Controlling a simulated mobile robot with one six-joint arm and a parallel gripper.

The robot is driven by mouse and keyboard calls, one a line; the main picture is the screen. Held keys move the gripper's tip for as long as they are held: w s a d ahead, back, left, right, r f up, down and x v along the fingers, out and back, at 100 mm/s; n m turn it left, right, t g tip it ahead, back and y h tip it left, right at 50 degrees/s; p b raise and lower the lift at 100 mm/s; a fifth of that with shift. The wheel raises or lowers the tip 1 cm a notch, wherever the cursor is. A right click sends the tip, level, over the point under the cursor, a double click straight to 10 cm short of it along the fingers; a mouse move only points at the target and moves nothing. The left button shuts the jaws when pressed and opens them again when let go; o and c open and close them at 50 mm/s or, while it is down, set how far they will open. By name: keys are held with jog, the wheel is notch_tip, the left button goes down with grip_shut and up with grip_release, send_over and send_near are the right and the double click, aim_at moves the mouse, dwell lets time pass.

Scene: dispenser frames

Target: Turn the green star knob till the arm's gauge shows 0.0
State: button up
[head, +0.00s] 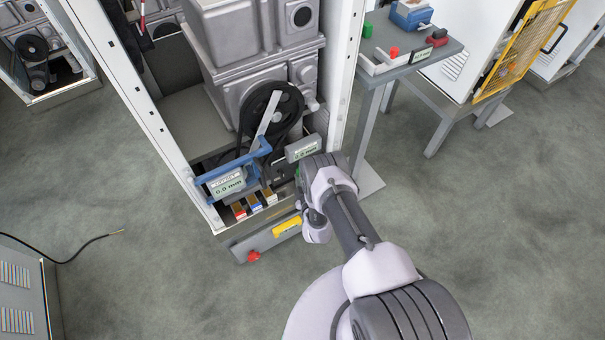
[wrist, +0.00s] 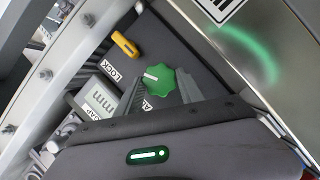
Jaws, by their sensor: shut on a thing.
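The green star knob (wrist: 160,84) is in the middle of the wrist view, with a white pointer mark towards its left side. My gripper (wrist: 164,92) is shut on the knob, one finger on each side. A grey gauge (wrist: 104,98) beside it shows "mm"; its digits are cut off or hidden by my finger. In the head view my arm hides most of the knob. A gauge display (head: 304,149) stands just beyond my wrist there, its digits too small to read surely. Another gauge (head: 228,185), on the blue frame at the left, reads 0.0 mm.
A yellow lever (wrist: 125,44) marked LOCK sits close to the knob. The machine's black pulley (head: 271,110) and white cabinet post (head: 346,75) stand near my arm. A red button (head: 254,256) is on the low front rail. A side table (head: 385,72) stands right.

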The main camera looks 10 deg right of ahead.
dwell(0.3)
jog(key=o, duration=1.4)
jog(key=p+v, duration=0.6)
jog(key=v, duration=1.1)
jog(key=shift+s, duration=0.25)
jog(key=shift+s, duration=0.1)
